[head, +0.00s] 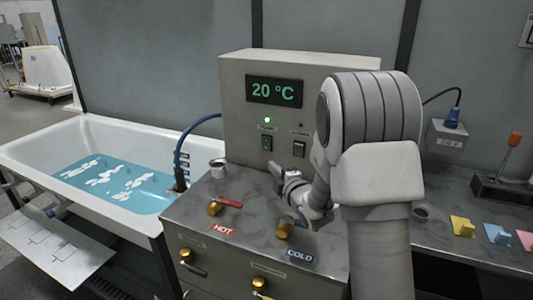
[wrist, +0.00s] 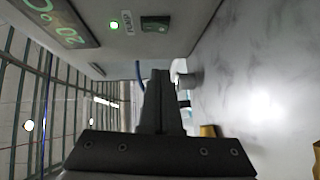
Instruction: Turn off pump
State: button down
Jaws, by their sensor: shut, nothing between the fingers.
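The control box (head: 235,90) stands on the counter with a green 20 °C display (head: 274,91). Below the display a green light (head: 267,119) is lit above a rocker switch (head: 267,143). In the wrist view the lit light (wrist: 114,25), a label reading PUMP and the dark switch (wrist: 155,24) show near the top, turned sideways. A second switch (head: 299,149) sits to the right, partly beside my arm, under an unlit light (head: 301,125). My gripper (head: 276,171) is shut and empty, in front of and below the switches, apart from them; its fingers (wrist: 160,95) show in the wrist view.
HOT (head: 215,208) and COLD (head: 285,229) brass valves stand on the counter below my gripper. A metal cup (head: 218,168) and a blue hose (head: 181,150) are to the left, beside the bathtub (head: 120,205) of water. Coloured blocks (head: 462,226) lie right.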

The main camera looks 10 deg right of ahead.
send_near(263, 148)
jog(key=w+a, duration=0.2)
jog(key=a, duration=0.1)
jog(key=shift+w+d+f+p, duration=0.1)
jog(key=shift+w+d+p, duration=0.25)
jog(key=shift+w, duration=0.6)
jog(key=shift+w+d+f+p, duration=0.15)
jog(key=shift+w+d, duration=0.35)
jog(key=shift+w, duration=0.4)
